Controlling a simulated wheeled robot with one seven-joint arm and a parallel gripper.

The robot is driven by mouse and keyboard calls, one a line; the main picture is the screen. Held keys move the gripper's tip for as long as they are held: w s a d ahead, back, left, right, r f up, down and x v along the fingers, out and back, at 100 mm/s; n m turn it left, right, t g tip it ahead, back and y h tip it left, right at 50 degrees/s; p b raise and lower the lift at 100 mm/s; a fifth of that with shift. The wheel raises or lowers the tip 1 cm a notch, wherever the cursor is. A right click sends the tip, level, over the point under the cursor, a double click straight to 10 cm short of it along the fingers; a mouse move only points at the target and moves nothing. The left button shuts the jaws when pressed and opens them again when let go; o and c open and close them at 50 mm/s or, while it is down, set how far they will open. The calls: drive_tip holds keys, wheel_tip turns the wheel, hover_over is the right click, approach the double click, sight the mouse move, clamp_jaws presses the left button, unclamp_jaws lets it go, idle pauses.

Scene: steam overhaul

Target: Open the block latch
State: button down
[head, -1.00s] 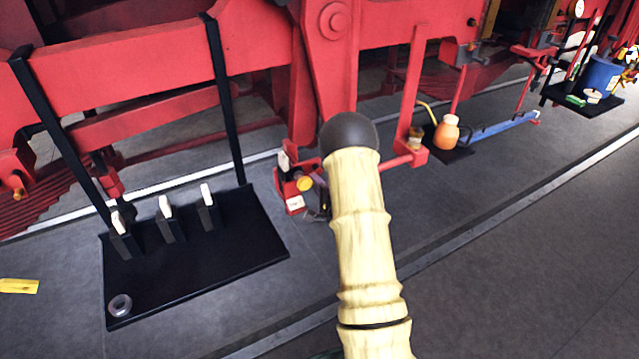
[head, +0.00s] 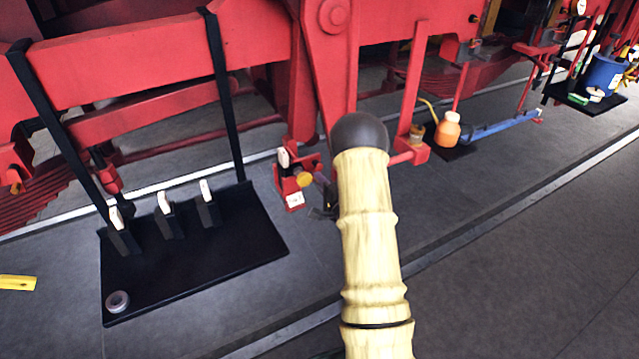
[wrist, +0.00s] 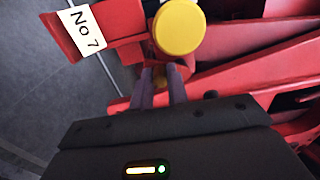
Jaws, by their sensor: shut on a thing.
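The block latch shows in the head view as a small red block (head: 288,187) with a round yellow knob (head: 304,179) and a white label (head: 295,200). It sits low beside the red frame. In the wrist view the yellow knob (wrist: 179,27) is just beyond the fingertips, and the label (wrist: 82,29) reads "No 7". My gripper (wrist: 159,76) is shut on a small brass-coloured piece (wrist: 160,78) below the knob. How that piece joins the block is unclear. In the head view my gripper (head: 327,201) is dark and partly hidden by my pale arm.
A black mat (head: 190,262) with upright black holders and a grey ring (head: 117,301) lies at left. An orange bottle (head: 447,129) stands at right, by a blue bar (head: 500,127). Red beams close in behind the latch.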

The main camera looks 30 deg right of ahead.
drive_tip(key=shift+d+f, duration=0.15)
drive_tip(key=shift+d, duration=0.25)
drive_tip(key=shift+a, duration=0.15)
drive_tip(key=shift+d+b, duration=0.3)
idle(0.3)
drive_tip(key=c, duration=1.5)
unclamp_jaws()
drive_tip(key=shift+d, duration=0.15)
